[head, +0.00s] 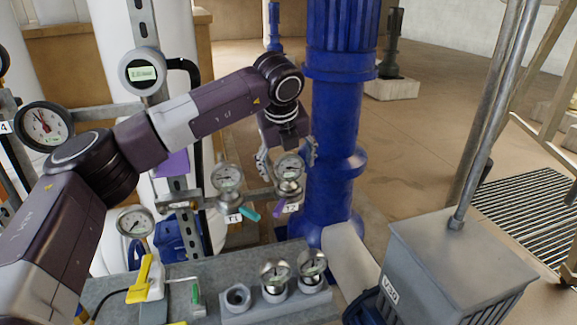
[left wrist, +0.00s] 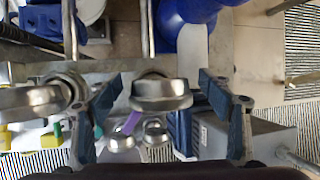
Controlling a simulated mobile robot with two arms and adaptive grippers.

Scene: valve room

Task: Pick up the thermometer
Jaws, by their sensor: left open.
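A round dial gauge with a white face and metal case, which I take as the thermometer (head: 289,168), sits on a pipe fitting with a purple valve handle below it. My left gripper (head: 286,157) is open, with its fingers on either side of this gauge. In the left wrist view the metal gauge (left wrist: 160,94) lies between the spread fingers of the left gripper (left wrist: 160,82). I see a gap on both sides of it; contact is not visible. My right gripper is in neither view.
A similar gauge (head: 227,178) stands just left, above a teal handle (head: 250,213). A thick blue column (head: 335,130) rises close on the right. Two dial gauges (head: 275,272) stand in a grey holder on the bench. A grey metal box (head: 455,260) is at front right.

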